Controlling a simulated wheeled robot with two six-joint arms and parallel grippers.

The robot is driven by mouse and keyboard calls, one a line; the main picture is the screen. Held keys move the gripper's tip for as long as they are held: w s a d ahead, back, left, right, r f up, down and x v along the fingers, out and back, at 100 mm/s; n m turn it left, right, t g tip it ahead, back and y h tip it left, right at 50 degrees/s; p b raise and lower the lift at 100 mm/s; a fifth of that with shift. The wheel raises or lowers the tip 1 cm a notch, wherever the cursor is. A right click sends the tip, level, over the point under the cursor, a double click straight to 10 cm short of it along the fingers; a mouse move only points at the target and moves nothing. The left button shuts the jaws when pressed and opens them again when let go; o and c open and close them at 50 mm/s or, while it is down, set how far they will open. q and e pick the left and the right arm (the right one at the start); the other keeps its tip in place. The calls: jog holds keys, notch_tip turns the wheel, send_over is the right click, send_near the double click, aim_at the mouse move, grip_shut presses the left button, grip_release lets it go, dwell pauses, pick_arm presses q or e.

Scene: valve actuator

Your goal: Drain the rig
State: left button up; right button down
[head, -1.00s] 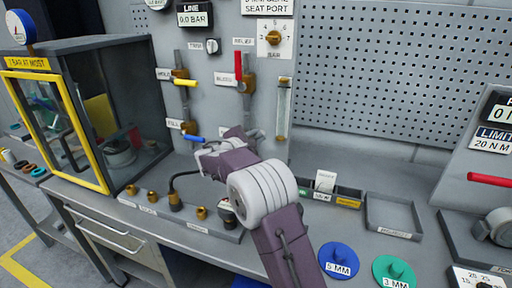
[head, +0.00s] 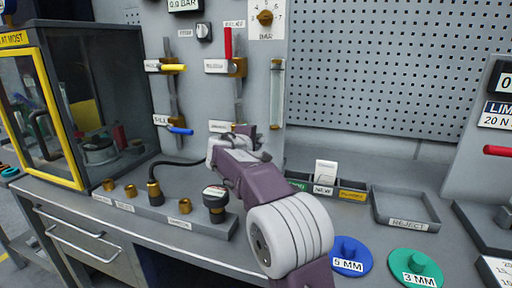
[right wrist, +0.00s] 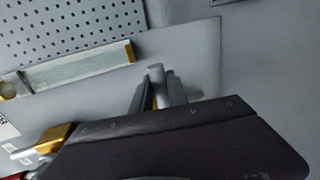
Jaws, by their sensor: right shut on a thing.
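My right gripper (head: 226,142) is at the lower right valve on the grey panel, beside a small label (head: 219,126) too blurred to read. It is shut there, seemingly on that valve's handle, which the gripper hides. In the right wrist view the fingertips (right wrist: 158,88) are close together, with a little brass colour between them. Above, a red handle (head: 228,42) stands upright on its brass valve. To the left, a yellow handle (head: 173,68) and a blue handle (head: 180,131) point sideways. The line display (head: 185,4) is cut by the top edge. My left gripper is out of view.
A yellow-framed glass chamber (head: 95,95) stands at left. A port block (head: 180,225) with brass fittings, a black hose (head: 178,164) and a dark knob (head: 215,205) lies below. A reject tray (head: 405,207) and blue (head: 350,255) and green (head: 415,265) discs are at right.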

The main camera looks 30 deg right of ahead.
jog(key=shift+f, duration=0.15)
dwell(0.4)
jog(key=c, duration=1.3)
grip_release()
jog(key=shift+f, duration=0.1)
jog(key=v, duration=0.9)
jog(key=shift+b, duration=0.3)
